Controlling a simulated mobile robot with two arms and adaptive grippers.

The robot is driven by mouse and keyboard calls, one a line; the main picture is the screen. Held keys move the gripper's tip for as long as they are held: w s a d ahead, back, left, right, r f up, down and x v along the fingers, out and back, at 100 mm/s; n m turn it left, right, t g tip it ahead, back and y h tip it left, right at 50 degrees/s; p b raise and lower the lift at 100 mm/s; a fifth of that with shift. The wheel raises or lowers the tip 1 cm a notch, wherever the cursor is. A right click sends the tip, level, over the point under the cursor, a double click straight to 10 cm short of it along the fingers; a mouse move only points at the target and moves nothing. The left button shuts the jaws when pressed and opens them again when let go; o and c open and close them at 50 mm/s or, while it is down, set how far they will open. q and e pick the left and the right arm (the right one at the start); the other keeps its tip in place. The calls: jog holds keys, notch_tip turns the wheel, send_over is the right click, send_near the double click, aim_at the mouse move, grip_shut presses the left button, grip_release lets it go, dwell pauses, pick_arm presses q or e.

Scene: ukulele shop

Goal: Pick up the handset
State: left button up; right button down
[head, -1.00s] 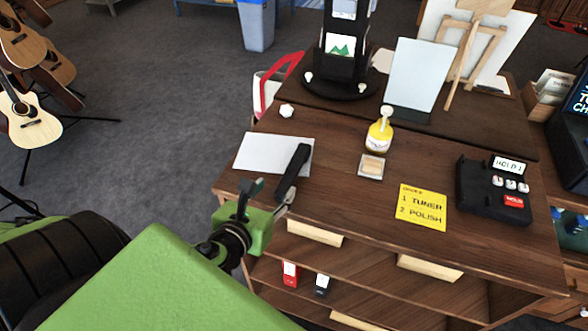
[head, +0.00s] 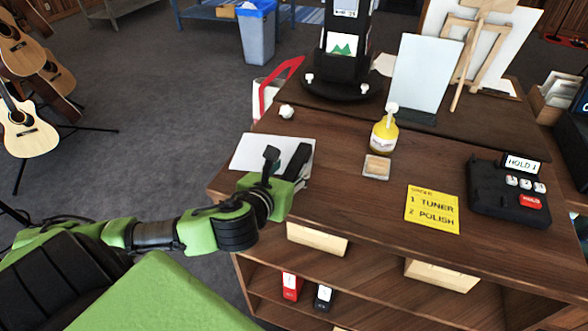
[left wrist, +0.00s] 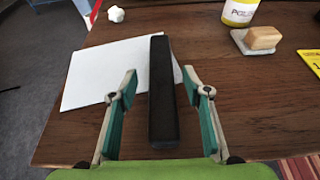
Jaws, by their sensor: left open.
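The handset is a long black bar (left wrist: 161,85). In the left wrist view it lies lengthwise between the two fingers of my left gripper (left wrist: 158,95), with a gap on each side. Its far end overlaps a white sheet of paper (left wrist: 100,75). In the head view the handset (head: 298,160) is partly hidden by my left gripper (head: 284,166), which is open at the counter's left front. The black phone base (head: 490,195) with a "HOLD 1" sign sits on the right of the counter. My right gripper is not in view.
On the wooden counter (head: 330,195) are a yellow polish bottle (head: 383,138), a small block on a tray (head: 376,167), a yellow order note (head: 433,209) and a crumpled white ball (head: 286,112). A black display stand (head: 340,75) and a white board (head: 418,75) stand behind.

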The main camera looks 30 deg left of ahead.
aim_at(294, 165)
pick_arm(q)
jog(key=shift+p+x, duration=0.35)
jog(key=shift+x, duration=1.4)
jog(key=shift+w+r, duration=0.1)
jog(key=shift+r, duration=0.15)
grip_shut()
